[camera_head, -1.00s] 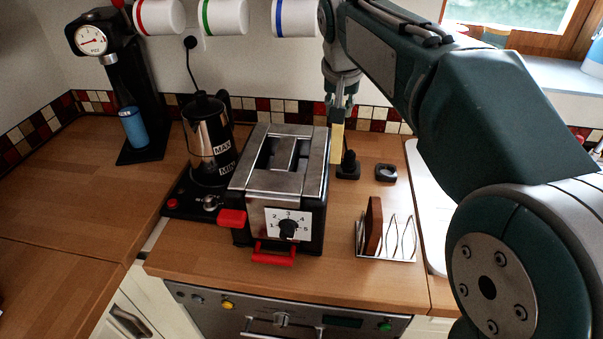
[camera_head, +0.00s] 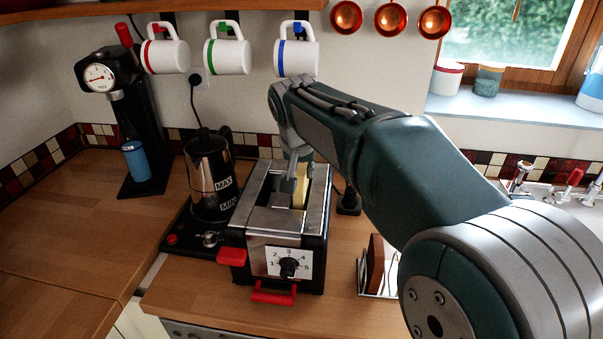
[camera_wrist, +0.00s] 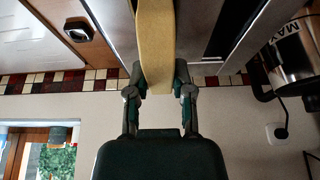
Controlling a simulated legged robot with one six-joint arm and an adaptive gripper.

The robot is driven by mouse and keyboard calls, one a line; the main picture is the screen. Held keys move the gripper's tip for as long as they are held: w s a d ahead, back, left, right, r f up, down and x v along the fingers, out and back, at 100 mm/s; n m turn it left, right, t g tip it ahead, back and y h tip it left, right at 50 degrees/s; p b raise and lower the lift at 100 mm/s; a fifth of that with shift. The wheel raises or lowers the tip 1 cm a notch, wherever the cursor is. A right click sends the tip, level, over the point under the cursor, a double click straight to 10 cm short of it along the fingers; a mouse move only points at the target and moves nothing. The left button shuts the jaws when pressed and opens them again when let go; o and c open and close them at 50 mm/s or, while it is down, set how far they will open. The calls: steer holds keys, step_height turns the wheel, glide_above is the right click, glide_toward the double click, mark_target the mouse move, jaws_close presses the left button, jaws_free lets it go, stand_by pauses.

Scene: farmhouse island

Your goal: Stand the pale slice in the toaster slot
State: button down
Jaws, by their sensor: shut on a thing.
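The pale slice (camera_head: 300,191) is upright over the right-hand slot of the steel toaster (camera_head: 270,222) in the head view. Its lower edge is hidden, so I cannot tell how far it is inside the slot. My gripper (camera_head: 297,160) is above the toaster, pointing down, shut on the top of the slice. In the wrist view, my gripper's fingertips (camera_wrist: 160,86) press on both sides of the slice (camera_wrist: 156,40). The toaster top (camera_wrist: 200,25) shows beside it, with a dark slot to its right.
A coffee pot (camera_head: 209,175) stands on a hot plate close left of the toaster. A rack (camera_head: 361,286) with a brown slice (camera_head: 375,262) is at right, partly behind my arm. Mugs (camera_head: 297,58) hang above. The left counter (camera_head: 80,220) is clear.

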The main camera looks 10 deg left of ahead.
steer(key=shift+f, duration=0.35)
steer(key=c, duration=0.5)
jaws_free()
steer(key=shift+f, duration=0.1)
